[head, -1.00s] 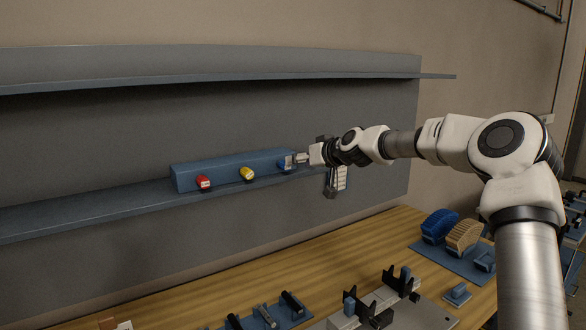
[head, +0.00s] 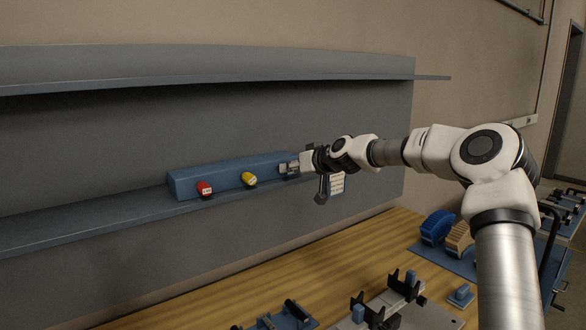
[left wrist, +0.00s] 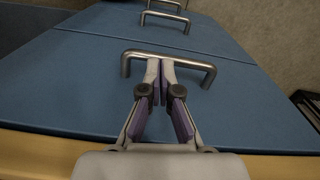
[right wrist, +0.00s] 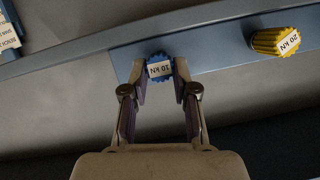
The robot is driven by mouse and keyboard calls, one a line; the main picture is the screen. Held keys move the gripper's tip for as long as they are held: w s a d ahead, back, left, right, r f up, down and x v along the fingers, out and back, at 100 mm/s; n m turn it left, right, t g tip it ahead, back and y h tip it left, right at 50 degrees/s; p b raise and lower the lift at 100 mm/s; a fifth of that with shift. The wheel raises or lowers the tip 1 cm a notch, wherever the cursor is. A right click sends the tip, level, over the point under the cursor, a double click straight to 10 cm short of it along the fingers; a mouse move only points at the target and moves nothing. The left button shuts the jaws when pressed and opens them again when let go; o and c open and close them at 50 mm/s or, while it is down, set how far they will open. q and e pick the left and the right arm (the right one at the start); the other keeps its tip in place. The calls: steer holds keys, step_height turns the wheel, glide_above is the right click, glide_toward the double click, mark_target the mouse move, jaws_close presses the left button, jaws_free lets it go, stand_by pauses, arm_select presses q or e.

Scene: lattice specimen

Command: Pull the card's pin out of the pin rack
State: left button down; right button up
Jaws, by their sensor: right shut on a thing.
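The pin rack (head: 225,178) is a long blue block on the wall shelf. A blue pin (right wrist: 158,68) labelled 10 kN is at the rack's right part in the head view; its head is against the rack. My right gripper (head: 291,168) is shut on this pin, one finger on each side in the right wrist view (right wrist: 160,76). A white card (head: 337,183) hangs right of the rack; part of it shows in the right wrist view (right wrist: 8,32), its text mostly cut off. My left gripper (left wrist: 160,66) is shut, its tips close together at a metal handle (left wrist: 190,62).
A red pin (head: 204,188) and a yellow pin (head: 249,179) sit in the rack; the yellow one reads 20 kN in the right wrist view (right wrist: 274,40). The wooden table (head: 240,285) below carries fixtures and a blue block (head: 437,226). An upper shelf (head: 200,80) runs above.

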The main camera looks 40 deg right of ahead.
steer(key=shift+f, duration=0.2)
jaws_close()
steer(key=shift+a+f+p, duration=0.15)
steer(key=shift+f+p, duration=0.05)
steer(key=shift+p, duration=0.55)
steer(key=shift+s+p, duration=0.3)
steer(key=shift+p, duration=0.6)
stand_by(0.7)
